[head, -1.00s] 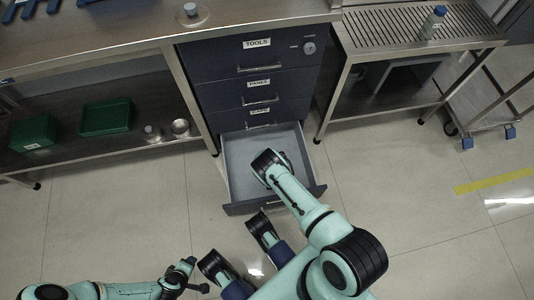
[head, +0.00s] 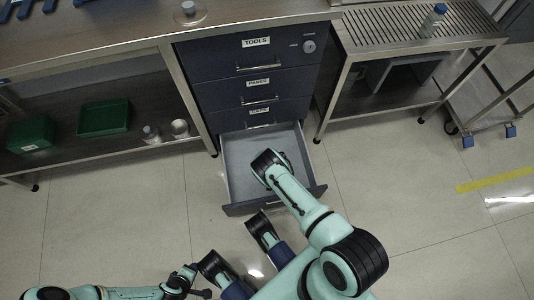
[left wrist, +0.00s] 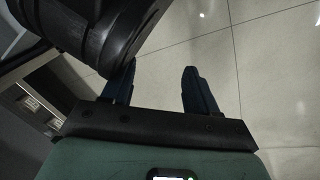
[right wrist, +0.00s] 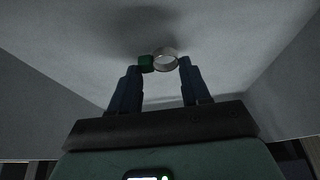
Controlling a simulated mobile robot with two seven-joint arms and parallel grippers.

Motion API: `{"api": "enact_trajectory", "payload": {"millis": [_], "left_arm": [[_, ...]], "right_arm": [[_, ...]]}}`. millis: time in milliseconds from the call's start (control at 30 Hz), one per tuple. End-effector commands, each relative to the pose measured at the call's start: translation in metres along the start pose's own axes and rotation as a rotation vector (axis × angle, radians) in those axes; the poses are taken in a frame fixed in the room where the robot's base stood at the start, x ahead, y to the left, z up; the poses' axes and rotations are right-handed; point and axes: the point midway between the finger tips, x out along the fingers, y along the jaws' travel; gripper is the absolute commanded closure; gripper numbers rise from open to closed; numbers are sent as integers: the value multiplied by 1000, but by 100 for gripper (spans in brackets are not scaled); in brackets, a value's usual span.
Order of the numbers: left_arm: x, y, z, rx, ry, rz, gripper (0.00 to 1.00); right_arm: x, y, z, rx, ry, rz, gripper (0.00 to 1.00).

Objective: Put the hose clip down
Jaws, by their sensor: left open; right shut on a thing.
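The hose clip (right wrist: 165,60) is a pale metal ring with a green block (right wrist: 146,63) at its left side. My right gripper (right wrist: 157,66) is shut on it, with the clip at the fingertips. The right wrist view shows it over the grey floor of the open bottom drawer (head: 240,160); I cannot tell whether the clip touches that floor. In the head view my right arm reaches into the drawer and hides the clip. My left gripper (left wrist: 158,80) is open and empty, with bare floor tiles behind it.
The drawer unit (head: 250,75) has closed drawers labelled TOOLS and others above the open one. Green bins (head: 104,117) and small round items stand on the left lower shelf.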

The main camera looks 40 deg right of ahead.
Motion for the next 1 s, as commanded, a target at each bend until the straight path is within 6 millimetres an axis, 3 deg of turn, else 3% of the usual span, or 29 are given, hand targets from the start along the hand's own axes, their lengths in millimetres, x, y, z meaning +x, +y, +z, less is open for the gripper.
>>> {"api": "enact_trajectory", "payload": {"millis": [267,300,333,367,667,833,900,1000], "left_arm": [[3,-4,4,-4,-13,-7,41],[3,-4,4,-4,-13,-7,41],[3,-4,4,-4,-12,-6,41],[3,-4,4,-4,-12,-6,41],[2,-3,3,-3,-9,-5,41],[-9,7,-8,6,28,11,41],[-17,14,-18,14,59,25,41],[-37,28,-18,27,67,46,41]], "right_arm": [[2,0,1,1,0,0,81],[2,0,1,0,0,0,40],[2,0,1,0,0,0,30],[2,0,1,0,0,0,28],[1,0,1,0,0,0,28],[-6,0,-2,-1,0,0,28],[-12,0,-5,0,0,0,28],[-40,-1,-7,-1,0,0,28]]}}
